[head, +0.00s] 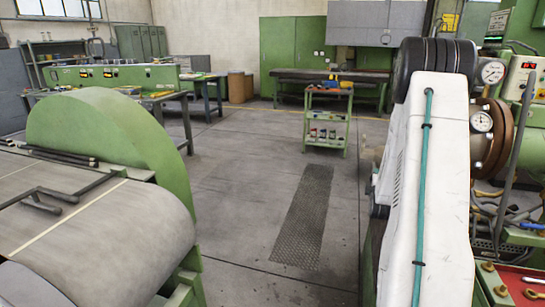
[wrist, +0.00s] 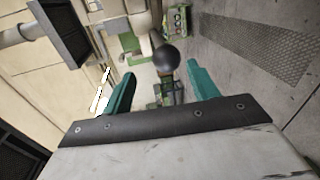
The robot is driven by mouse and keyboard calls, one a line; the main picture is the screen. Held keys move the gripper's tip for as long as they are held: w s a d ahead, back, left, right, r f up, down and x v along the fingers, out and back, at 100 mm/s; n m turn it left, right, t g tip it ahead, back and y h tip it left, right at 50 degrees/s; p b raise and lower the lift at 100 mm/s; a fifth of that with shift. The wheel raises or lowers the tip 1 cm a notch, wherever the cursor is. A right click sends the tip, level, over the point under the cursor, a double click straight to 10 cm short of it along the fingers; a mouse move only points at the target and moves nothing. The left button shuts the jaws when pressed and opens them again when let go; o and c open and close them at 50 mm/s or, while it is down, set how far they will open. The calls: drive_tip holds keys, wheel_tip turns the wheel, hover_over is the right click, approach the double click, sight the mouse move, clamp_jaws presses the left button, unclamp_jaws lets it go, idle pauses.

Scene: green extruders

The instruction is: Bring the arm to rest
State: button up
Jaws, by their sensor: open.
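My gripper (wrist: 160,72) shows in the wrist view with its two teal fingers spread apart. Nothing is held between them. A dark round ball-like thing (wrist: 166,58) appears in line with the gap between the fingertips, and I cannot tell how far off it is. In the head view my white arm link, with a teal cable along it and a dark joint at its top, stands raised at the right. My gripper does not show in the head view.
A green machine with a wide grey roller (head: 110,245) fills the left front. A gauge panel (head: 492,71) is close beside my arm at the right. A green trolley (head: 328,118) stands farther back. The grey floor (head: 235,170) between is clear.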

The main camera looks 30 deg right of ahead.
drive_tip(key=w+a+r+m+y, duration=0.2)
drive_tip(key=w+a+r+y, duration=0.35)
drive_tip(key=a, duration=0.55)
drive_tip(key=a+r+m+g+y, duration=0.1)
drive_tip(key=a+r, duration=0.2)
drive_tip(key=a, duration=0.3)
drive_tip(key=s+a+r+y, duration=0.1)
drive_tip(key=a+r, duration=0.1)
drive_tip(key=a, duration=0.5)
drive_tip(key=a+r+m+g+y, duration=0.1)
drive_tip(key=a+r, duration=0.2)
drive_tip(key=a, duration=0.3)
drive_tip(key=s+a+r+m+g+y, duration=0.35)
drive_tip(key=s+a, duration=0.85)
drive_tip(key=a, duration=0.4)
drive_tip(key=s+a+m+g, duration=0.1)
drive_tip(key=s+a+g, duration=0.2)
drive_tip(key=s+a, duration=0.4)
drive_tip(key=s, duration=0.8)
drive_tip(key=shift+r+g, duration=0.35)
drive_tip(key=shift+r, duration=0.05)
